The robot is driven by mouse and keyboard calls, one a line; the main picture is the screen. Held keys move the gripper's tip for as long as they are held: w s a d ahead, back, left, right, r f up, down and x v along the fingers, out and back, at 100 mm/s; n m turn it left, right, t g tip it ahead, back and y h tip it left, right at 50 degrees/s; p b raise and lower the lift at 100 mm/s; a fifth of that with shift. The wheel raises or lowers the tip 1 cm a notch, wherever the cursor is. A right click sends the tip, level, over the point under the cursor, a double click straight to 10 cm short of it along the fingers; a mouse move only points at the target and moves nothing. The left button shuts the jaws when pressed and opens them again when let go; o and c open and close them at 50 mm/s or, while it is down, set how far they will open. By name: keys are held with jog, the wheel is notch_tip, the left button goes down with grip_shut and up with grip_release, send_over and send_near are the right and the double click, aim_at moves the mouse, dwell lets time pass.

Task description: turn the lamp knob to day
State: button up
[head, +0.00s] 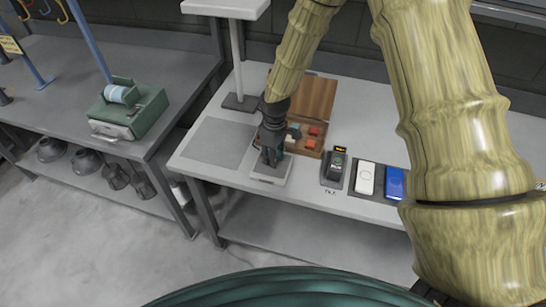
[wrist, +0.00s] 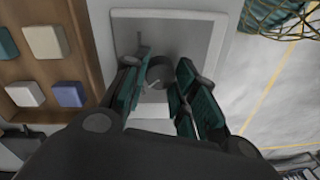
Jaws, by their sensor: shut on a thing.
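My gripper (head: 268,158) points down over a small pale box (head: 270,174) near the front edge of the white table. In the wrist view, my gripper (wrist: 162,85) has its teal fingers shut on a dark round knob (wrist: 160,70) on the grey face of this box (wrist: 128,30). A small light mark shows on the knob, but I cannot read which setting it points to. No word such as "day" is legible. In the head view the knob is hidden by the gripper.
An open wooden box (head: 312,100) with colored blocks stands just behind and right of the gripper. A dark device (head: 334,168), a white slab (head: 366,178) and a blue slab (head: 394,183) lie to the right. A grey mat (head: 217,140) is clear on the left.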

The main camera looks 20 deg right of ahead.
jog(key=m+b, duration=0.1)
jog(key=m, duration=0.3)
jog(key=shift+m, duration=1.9)
jog(key=shift+w+r+b, duration=0.1)
jog(key=shift+b, duration=0.2)
jog(key=o, duration=1)
jog(key=shift+o, duration=0.2)
notch_tip(320, 180, up, 12)
jog(key=shift+d, duration=0.4)
